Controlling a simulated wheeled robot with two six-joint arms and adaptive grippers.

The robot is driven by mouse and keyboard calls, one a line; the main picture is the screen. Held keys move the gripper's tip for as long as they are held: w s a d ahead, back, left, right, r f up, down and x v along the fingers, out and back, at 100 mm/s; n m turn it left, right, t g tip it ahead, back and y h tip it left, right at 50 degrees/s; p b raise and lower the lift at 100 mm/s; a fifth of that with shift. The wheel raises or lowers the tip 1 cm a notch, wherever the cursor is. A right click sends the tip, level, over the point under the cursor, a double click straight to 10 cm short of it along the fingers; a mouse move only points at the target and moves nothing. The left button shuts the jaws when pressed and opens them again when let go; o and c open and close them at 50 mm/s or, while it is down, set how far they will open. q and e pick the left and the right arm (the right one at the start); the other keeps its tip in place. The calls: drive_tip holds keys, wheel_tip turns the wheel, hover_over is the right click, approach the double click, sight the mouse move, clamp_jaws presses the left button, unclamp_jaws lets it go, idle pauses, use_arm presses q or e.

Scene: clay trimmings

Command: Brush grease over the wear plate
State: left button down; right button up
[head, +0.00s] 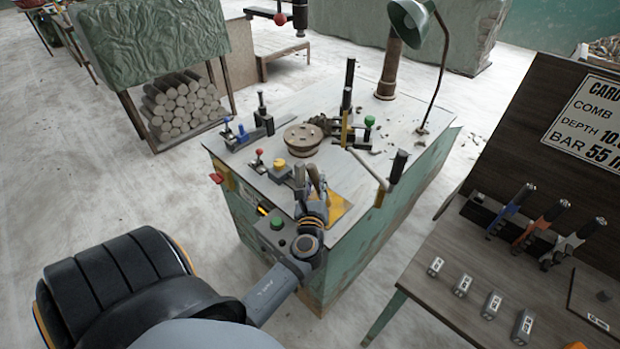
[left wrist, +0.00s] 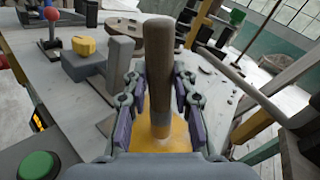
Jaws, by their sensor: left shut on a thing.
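My left gripper (head: 314,208) is at the near end of the machine table, shut on a brown wooden handle (head: 315,178), which I take to be the brush. In the left wrist view the handle (left wrist: 158,65) stands nearly upright between the two fingers of my left gripper (left wrist: 150,105). The brush's lower end is mostly hidden by the gripper. A flat yellow patch (head: 339,208), perhaps the wear plate, lies just beside and below the gripper. It also shows under the handle in the left wrist view (left wrist: 180,140). I cannot tell whether the bristles touch it. My right gripper is out of view.
The table (head: 270,108) carries a round brown disc (head: 303,139), a yellow knob (head: 279,164) and several levers. A green button (head: 277,223) is on the near side. A lamp (head: 410,20) stands behind. A bench (head: 440,255) is at right.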

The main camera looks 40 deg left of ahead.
use_arm(q)
drive_tip(key=shift+w+d, duration=1.05)
drive_tip(key=shift+w, duration=1.8)
drive_tip(key=shift+s+a+p, duration=0.2)
drive_tip(key=shift+s, duration=1.8)
drive_tip(key=shift+s+a+p, duration=0.15)
drive_tip(key=shift+s+a, duration=0.05)
drive_tip(key=shift+s, duration=1.9)
drive_tip(key=shift+s, duration=0.1)
drive_tip(key=shift+s+a+b+v, duration=0.25)
drive_tip(key=shift+a+b+v, duration=0.25)
drive_tip(key=shift+v, duration=1.5)
drive_tip(key=w+d+p, duration=0.1)
drive_tip(key=w, duration=1.1)
